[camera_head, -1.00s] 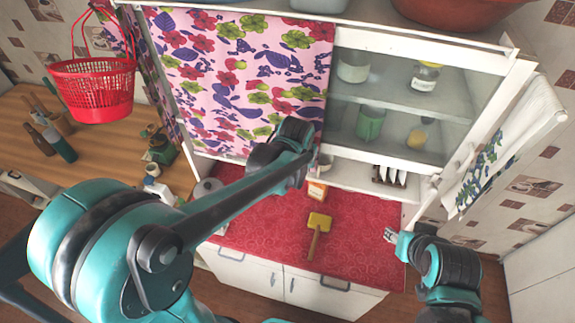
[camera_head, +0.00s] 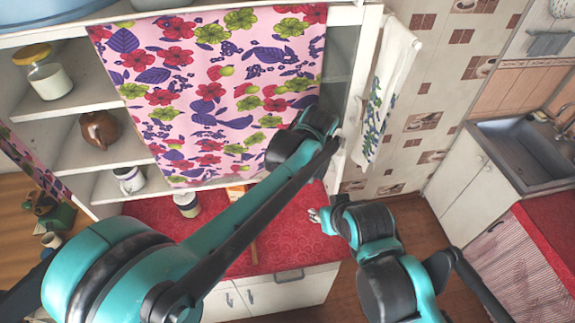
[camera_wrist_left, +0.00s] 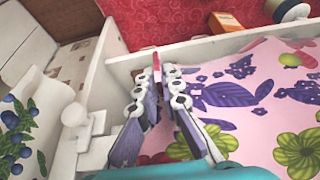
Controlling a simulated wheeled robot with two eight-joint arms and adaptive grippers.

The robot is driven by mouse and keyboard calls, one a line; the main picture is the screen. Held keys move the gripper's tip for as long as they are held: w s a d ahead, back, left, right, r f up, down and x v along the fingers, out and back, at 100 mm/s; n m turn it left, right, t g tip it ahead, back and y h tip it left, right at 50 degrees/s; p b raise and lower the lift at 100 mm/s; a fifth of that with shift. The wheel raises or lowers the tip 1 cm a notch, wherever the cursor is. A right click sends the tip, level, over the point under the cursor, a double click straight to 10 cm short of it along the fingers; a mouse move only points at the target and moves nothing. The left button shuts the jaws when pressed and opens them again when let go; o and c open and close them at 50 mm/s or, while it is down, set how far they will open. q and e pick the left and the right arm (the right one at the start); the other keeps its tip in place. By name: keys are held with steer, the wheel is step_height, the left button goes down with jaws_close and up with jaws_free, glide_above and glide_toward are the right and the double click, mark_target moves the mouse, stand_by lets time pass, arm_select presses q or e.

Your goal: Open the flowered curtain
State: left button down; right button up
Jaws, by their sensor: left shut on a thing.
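The flowered curtain (camera_head: 215,95) is pink with red, purple and green flowers. It hangs across the right part of the white cabinet (camera_head: 345,95), and the left shelves are uncovered. My left gripper (camera_head: 322,118) is at the curtain's right edge, close to the cabinet's right post. In the left wrist view its fingers (camera_wrist_left: 157,78) are shut on a narrow fold of the curtain (camera_wrist_left: 232,92), with pink cloth between the tips. My right gripper (camera_head: 318,215) is low by the right front of the red counter, apart from the curtain; its jaws are too small to read.
The uncovered shelves hold a jar (camera_head: 45,78), a brown teapot (camera_head: 98,130) and a mug (camera_head: 130,179). A can (camera_head: 187,203) stands on the red counter (camera_head: 155,211). A towel (camera_head: 384,95) hangs right of the cabinet. A sink (camera_head: 530,150) is farther right.

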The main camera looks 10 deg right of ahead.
arm_select(q)
steer(key=shift+d, duration=0.3)
steer(key=c, duration=1.7)
jaws_free()
steer(key=shift+r, duration=0.1)
steer(key=v, duration=1.2)
